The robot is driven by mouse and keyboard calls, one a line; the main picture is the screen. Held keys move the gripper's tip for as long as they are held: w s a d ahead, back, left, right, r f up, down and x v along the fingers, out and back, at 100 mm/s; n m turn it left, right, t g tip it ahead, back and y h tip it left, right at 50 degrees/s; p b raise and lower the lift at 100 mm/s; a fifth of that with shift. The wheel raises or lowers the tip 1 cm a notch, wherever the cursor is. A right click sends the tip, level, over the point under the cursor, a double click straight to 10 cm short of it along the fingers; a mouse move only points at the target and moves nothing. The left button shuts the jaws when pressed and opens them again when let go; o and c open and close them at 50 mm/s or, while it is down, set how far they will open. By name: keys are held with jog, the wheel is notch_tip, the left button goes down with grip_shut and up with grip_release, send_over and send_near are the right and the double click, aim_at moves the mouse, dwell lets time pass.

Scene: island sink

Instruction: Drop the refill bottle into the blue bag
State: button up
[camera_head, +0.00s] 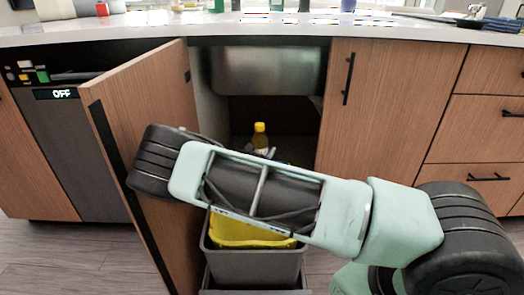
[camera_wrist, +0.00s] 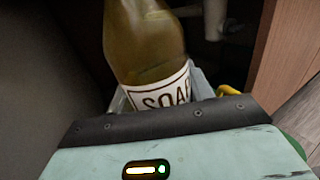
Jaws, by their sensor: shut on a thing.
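The refill bottle (camera_wrist: 145,45), amber with a white SOAP label, fills the middle of the wrist view. My gripper (camera_wrist: 161,92) is shut on it around the label, with pale fingertip parts showing on both sides. In the head view, a yellow-topped bottle (camera_head: 260,134) shows above my arm in the open sink cabinet; it looks like the same bottle. My arm hides most of my gripper there.
A grey bin (camera_head: 255,264) with a yellow bag (camera_head: 240,232) stands pulled out below my arm. The open cabinet door (camera_head: 145,110) juts out on the left. The steel sink (camera_head: 265,70) hangs above the opening, and the counter edge (camera_head: 265,30) runs across the top.

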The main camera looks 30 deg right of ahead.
jog(key=shift+r, duration=0.1)
jog(key=o, duration=1.1)
jog(key=shift+o, duration=0.2)
jog(key=p+v, duration=0.2)
jog(key=v, duration=0.5)
jog(key=shift+a, duration=0.2)
jog(key=shift+s, duration=0.1)
